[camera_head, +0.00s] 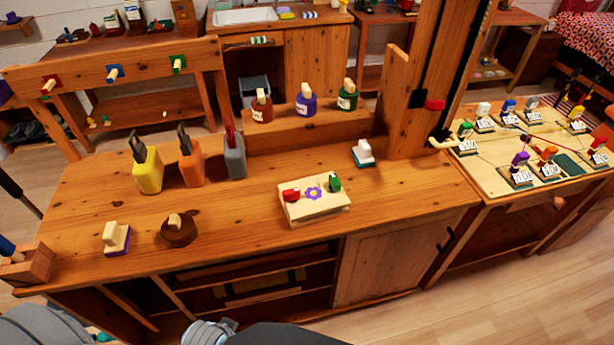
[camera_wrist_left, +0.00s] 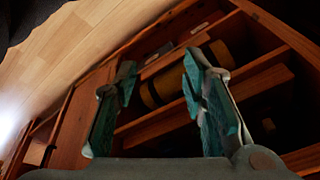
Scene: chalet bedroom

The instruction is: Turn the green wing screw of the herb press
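The herb press (camera_head: 318,211) is a pale wooden block lying on the workbench top, right of its middle. A green wing screw (camera_head: 334,184) stands at its right end. A red knob (camera_head: 291,196) is at its left end and a purple flower-shaped piece (camera_head: 313,193) lies between them. My left gripper (camera_wrist_left: 160,72) is open and empty in the left wrist view, with the bench's lower shelves behind its fingers. The press is not in that wrist view. The head view shows grey arm parts at its bottom edge, but no gripper fingers that I can make out.
Yellow, orange and grey holders (camera_head: 191,162) with tools stand left on the bench (camera_head: 270,180). A brush-like block (camera_head: 116,238) and a round brown piece (camera_head: 179,232) are near its front left. A white-topped block (camera_head: 363,153) is behind the press. A wooden post rises at right.

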